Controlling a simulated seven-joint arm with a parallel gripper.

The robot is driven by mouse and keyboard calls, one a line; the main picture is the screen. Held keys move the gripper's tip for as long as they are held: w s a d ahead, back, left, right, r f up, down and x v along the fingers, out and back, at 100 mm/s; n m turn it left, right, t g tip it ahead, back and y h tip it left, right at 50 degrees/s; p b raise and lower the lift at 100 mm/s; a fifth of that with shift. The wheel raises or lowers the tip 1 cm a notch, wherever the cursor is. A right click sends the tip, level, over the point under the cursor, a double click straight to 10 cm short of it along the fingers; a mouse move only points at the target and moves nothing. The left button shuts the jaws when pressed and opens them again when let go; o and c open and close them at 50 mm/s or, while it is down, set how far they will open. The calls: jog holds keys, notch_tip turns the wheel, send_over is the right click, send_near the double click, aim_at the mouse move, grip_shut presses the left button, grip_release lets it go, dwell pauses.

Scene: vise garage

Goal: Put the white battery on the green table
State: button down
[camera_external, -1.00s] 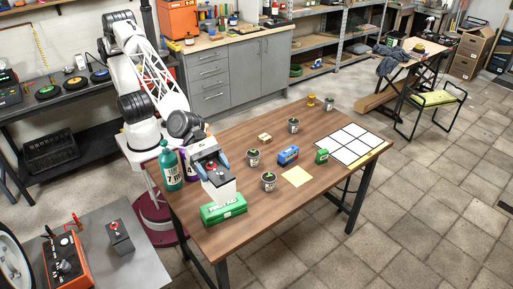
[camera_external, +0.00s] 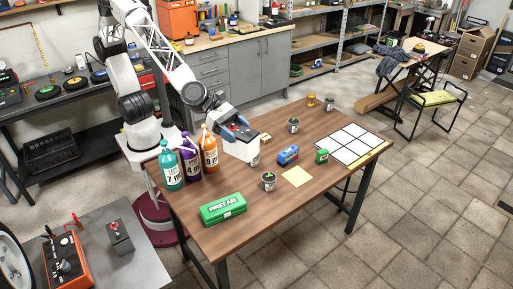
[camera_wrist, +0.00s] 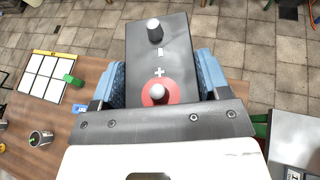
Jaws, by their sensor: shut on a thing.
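My gripper (camera_external: 236,132) is shut on the white battery (camera_external: 240,150) and holds it tilted above the brown wooden table (camera_external: 250,205). In the wrist view, the battery's dark top (camera_wrist: 158,60) shows plus and minus marks, a red ring around one post and a plain second post. Blue finger pads of my gripper (camera_wrist: 160,85) press its two sides. The battery partly hides a can behind it in the external view. I make out no table with a green top in these frames.
A green first aid box (camera_external: 223,208) lies at the near left of the wooden table. Green, purple and orange bottles (camera_external: 170,168) stand by my base. Cans, a blue box (camera_external: 288,155) and a white grid (camera_external: 348,144) occupy the far side.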

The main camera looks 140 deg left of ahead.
jog(key=s+a+n+g+y, duration=0.3)
jog(key=s+a+n+y, duration=0.2)
jog(key=s+a, duration=0.9)
jog(key=s+a+f+n+g+y, duration=0.15)
jog(key=s+a, duration=0.25)
jog(key=s, duration=0.5)
jog(key=s+a+f+n+g+y, duration=0.1)
jog(key=s+a+n+g+y, duration=0.15)
jog(key=s, duration=0.75)
notch_tip(320, 180, down, 19)
jog(key=shift+w+a+n+g+h, duration=0.3)
jog(key=shift+w+a+n+g, duration=0.05)
jog(key=shift+a+n+g, duration=0.1)
jog(key=shift+w+a+f, duration=0.1)
jog(key=shift+w, duration=0.05)
jog(key=w+a+f, duration=0.1)
jog(key=w+a, duration=0.8)
jog(key=w, duration=0.3)
jog(key=shift+w+f, duration=0.2)
jog(key=shift+w, duration=0.2)
jog(key=shift+f, duration=0.1)
jog(key=shift+f, duration=1.65)
jog(key=shift+f, duration=0.15)
